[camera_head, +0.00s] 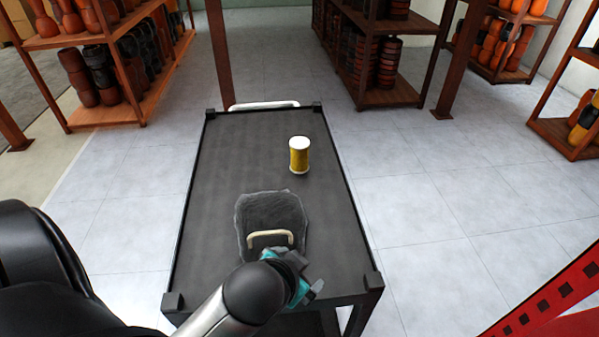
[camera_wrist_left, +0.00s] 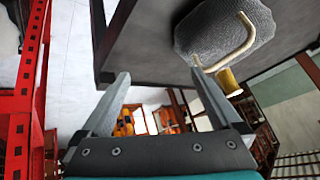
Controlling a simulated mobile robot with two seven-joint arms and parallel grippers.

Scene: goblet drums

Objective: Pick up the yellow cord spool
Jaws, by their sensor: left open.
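The yellow cord spool (camera_head: 299,157) stands upright on the dark cart top, right of centre towards the far end, with a white top flange. In the left wrist view the spool (camera_wrist_left: 228,80) shows partly, behind the cream handle and close to the right-hand finger in the picture. My left gripper (camera_head: 303,279) is low near the cart's near end, well short of the spool. In the left wrist view the gripper (camera_wrist_left: 162,92) has its two fingers wide apart with nothing between them. My right gripper is not in view.
A grey rough slab-like object (camera_head: 258,210) with a cream handle (camera_head: 271,236) lies on the cart (camera_head: 215,190), between my left gripper and the spool. The cart top around the spool is clear. Shelves of drums (camera_head: 375,50) stand beyond. Red framework (camera_head: 560,295) is at lower right.

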